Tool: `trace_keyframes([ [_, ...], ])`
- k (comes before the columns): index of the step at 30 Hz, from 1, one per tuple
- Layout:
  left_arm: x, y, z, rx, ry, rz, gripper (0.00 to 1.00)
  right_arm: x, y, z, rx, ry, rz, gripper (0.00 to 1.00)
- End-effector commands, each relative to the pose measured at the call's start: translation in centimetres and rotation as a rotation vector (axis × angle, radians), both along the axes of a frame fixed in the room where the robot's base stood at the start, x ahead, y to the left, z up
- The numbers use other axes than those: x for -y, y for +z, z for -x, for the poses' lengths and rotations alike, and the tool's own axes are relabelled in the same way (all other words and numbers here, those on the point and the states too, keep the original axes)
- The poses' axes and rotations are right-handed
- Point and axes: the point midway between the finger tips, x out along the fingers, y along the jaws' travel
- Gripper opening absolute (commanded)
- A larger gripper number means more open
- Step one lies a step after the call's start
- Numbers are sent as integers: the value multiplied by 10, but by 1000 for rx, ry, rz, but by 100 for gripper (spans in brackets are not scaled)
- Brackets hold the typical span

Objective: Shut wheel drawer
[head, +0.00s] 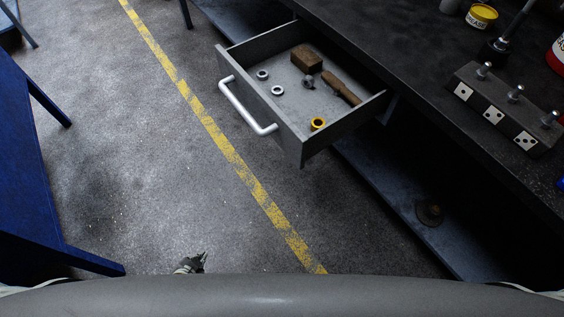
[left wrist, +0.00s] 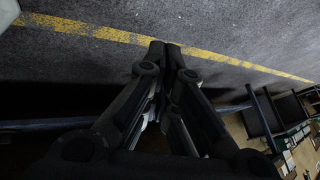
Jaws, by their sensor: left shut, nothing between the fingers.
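The grey drawer (head: 294,137) is pulled out from under the dark workbench (head: 377,43) in the head view. Its white bar handle (head: 246,108) faces left. Inside lie a brown block (head: 307,60), a wooden-handled tool (head: 341,88), several small rings and a yellow ring (head: 318,124). My left gripper (head: 204,259) shows at the bottom edge of the head view, well below and apart from the drawer. In the left wrist view its fingers (left wrist: 168,48) are together with nothing between them. My right gripper is not in view.
A blue table (head: 28,170) stands at the left. A lower shelf (head: 390,200) with a round brown part (head: 430,211) runs under the workbench. A block with dice-like faces (head: 505,108) stands on top. The floor with the yellow line (head: 215,137) is clear.

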Motion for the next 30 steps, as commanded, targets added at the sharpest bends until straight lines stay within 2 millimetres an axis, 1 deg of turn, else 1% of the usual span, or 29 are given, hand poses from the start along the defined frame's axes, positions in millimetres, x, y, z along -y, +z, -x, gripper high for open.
trace_keyframes([
  [1, -2, 10, -18, 52, -47, -15, 0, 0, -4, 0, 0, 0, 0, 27],
  [5, 1, 45, -64, 196, -183, -57, 0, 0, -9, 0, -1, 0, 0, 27],
  [6, 5, 59, -79, 249, -234, -72, 0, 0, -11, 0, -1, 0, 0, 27],
  [8, 11, 83, -102, 338, -319, -99, 0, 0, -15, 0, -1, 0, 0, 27],
  [9, 17, 103, -117, 407, -386, -121, 0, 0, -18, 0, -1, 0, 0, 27],
  [11, 31, 138, -138, 524, -501, -158, 0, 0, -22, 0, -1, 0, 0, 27],
  [12, 43, 164, -150, 611, -585, -185, 0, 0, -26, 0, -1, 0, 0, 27],
  [14, 65, 204, -160, 742, -713, -223, 0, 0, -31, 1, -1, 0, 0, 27],
  [15, 80, 230, -163, 826, -794, -249, 0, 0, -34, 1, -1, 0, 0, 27],
  [17, 102, 264, -161, 943, -906, -281, 0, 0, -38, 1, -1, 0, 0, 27],
  [18, 115, 285, -157, 1015, -970, -300, 0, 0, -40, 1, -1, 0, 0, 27],
  [21, 142, 326, -143, 1162, -1099, -334, 0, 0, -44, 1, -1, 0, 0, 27],
  [24, 159, 350, -130, 1256, -1176, -352, 0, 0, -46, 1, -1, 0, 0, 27],
  [25, 162, 355, -127, 1274, -1190, -355, 0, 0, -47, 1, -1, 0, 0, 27],
  [27, 167, 362, -124, 1299, -1210, -361, 0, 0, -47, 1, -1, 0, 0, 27],
  [30, 172, 366, -126, 1311, -1215, -363, 0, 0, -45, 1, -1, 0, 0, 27],
])
